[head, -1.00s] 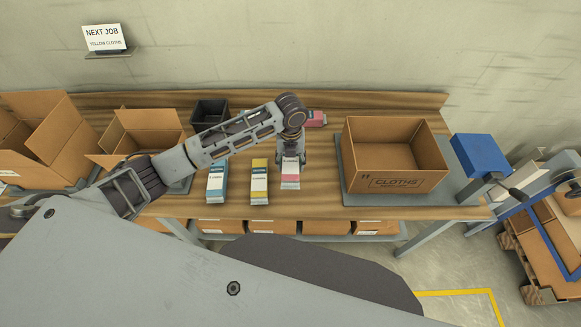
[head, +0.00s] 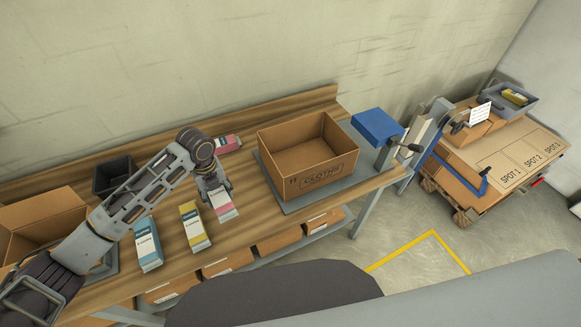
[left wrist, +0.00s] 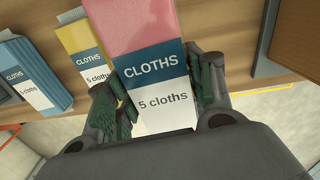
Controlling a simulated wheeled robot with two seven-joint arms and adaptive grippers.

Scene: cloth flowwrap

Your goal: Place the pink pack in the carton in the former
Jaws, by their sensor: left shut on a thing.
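The pink pack (head: 223,207) stands at the front of the bench in the head view. In the left wrist view the pink pack (left wrist: 150,65) reads "CLOTHS, 5 cloths". My left gripper (head: 215,190) is shut on it, with a finger on each side in the left wrist view (left wrist: 160,100). I cannot tell whether the pack touches the bench. The carton marked CLOTHS (head: 322,176) stands open in the former (head: 273,183) to the right of the pack. The carton looks empty, though its near inside is partly hidden. My right gripper is out of view.
A yellow pack (head: 195,228) and a blue pack (head: 148,244) stand left of the pink one. Another pink pack (head: 229,144) lies behind. A dark bin (head: 112,176) and an open carton (head: 40,222) are farther left. A blue device (head: 378,127) stands right of the former.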

